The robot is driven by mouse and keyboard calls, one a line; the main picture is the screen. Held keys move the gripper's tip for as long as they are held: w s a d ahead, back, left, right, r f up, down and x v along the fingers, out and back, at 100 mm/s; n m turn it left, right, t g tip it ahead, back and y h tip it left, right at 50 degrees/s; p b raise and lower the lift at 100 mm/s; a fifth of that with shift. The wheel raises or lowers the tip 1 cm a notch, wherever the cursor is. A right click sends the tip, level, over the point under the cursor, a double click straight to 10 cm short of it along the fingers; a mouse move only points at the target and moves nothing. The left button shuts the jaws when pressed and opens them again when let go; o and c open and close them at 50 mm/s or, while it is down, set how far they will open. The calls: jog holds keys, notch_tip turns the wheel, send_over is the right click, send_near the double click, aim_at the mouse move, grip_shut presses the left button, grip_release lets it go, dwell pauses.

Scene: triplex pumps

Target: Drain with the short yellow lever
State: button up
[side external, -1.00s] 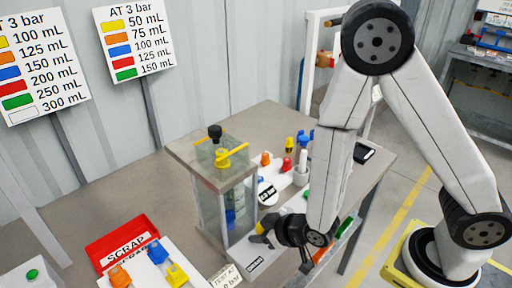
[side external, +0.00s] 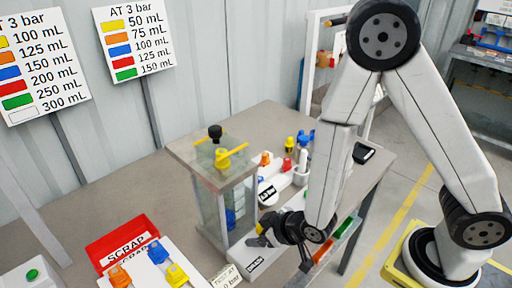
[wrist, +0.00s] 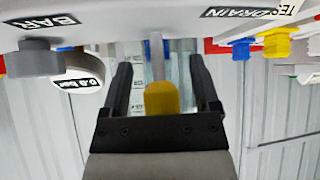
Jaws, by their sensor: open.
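A short lever with a yellow end (wrist: 161,98) on a pale stem shows in the wrist view, between the two fingers of my gripper (wrist: 162,85). My gripper is open, with a gap on each side of the yellow end. In the side view my gripper (side external: 262,236) is low at the front of the glass tank (side external: 212,212), and only a bit of yellow shows by its fingers. A DRAIN label (wrist: 226,68) shows in the wrist view.
Several coloured knobs stand behind my gripper, near a white panel. Two boards with volumes at 3 bar (side external: 135,40) stand behind the table.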

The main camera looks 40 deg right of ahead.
jog(key=shift+w+g, duration=0.15)
jog(key=shift+g, duration=0.15)
jog(key=shift+w+g, duration=0.4)
jog(key=shift+g, duration=0.6)
jog(key=shift+w+g, duration=0.4)
jog(key=shift+g, duration=0.6)
jog(key=shift+r, duration=0.1)
jog(key=shift+v, duration=3.7)
jog(key=s+d+r+m+g, duration=0.1)
jog(key=s+d, duration=0.1)
jog(key=d, duration=0.4)
jog(key=s+d+r+m+g+h, duration=0.1)
jog(key=s+d, duration=0.1)
jog(key=d, duration=0.4)
jog(key=shift+r+h, duration=0.3)
jog(key=shift+r, duration=0.05)
